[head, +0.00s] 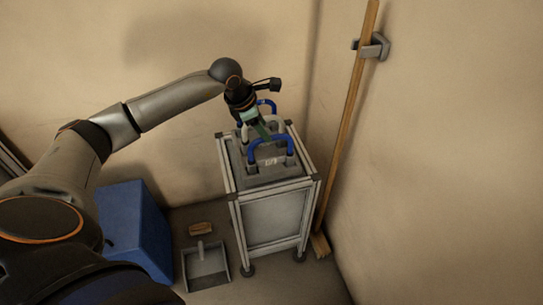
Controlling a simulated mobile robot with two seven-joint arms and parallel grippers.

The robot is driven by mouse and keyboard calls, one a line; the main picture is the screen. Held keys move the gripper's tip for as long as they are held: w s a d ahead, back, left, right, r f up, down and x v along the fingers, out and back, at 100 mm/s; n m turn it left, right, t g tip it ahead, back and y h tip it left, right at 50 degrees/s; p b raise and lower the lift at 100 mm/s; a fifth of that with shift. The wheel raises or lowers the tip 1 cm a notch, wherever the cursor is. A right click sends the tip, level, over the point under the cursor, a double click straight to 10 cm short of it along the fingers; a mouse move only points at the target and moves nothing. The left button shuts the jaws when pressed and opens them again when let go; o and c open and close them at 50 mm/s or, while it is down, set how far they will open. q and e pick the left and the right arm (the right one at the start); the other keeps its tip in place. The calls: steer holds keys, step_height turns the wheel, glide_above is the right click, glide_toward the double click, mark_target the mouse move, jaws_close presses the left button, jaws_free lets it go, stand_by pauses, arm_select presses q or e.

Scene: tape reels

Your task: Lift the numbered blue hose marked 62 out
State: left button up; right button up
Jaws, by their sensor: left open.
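A stand with a grey top (240,178) holds several arched hoses in a row. The front blue hose (287,140) stands upright with both ends in the top. A small label (270,161) sits below its arch; its number is too small to read for sure. Behind it are a pale hose (280,124) and another blue hose (271,103). My left gripper (264,134) points down from above, open, with its fingers just by the top of the front blue arch. I cannot tell whether it touches. It partly hides the hoses behind. My right gripper is out of view.
A wooden broom (350,110) hangs in a wall clip (372,48) close to the stand's right side. A blue box (130,225), a dustpan (205,267) and a brush (201,229) are on the floor to the left. Walls close in behind and right.

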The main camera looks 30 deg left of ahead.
mark_target(272, 136)
arm_select(q)
steer(key=x, duration=0.2)
steer(key=d+x, duration=0.1)
steer(key=x, duration=0.1)
steer(key=shift+f, duration=0.1)
steer(key=shift+w+f, duration=0.25)
steer(key=shift+f, duration=0.3)
jaws_close()
steer(key=shift+r, duration=0.1)
stand_by(0.8)
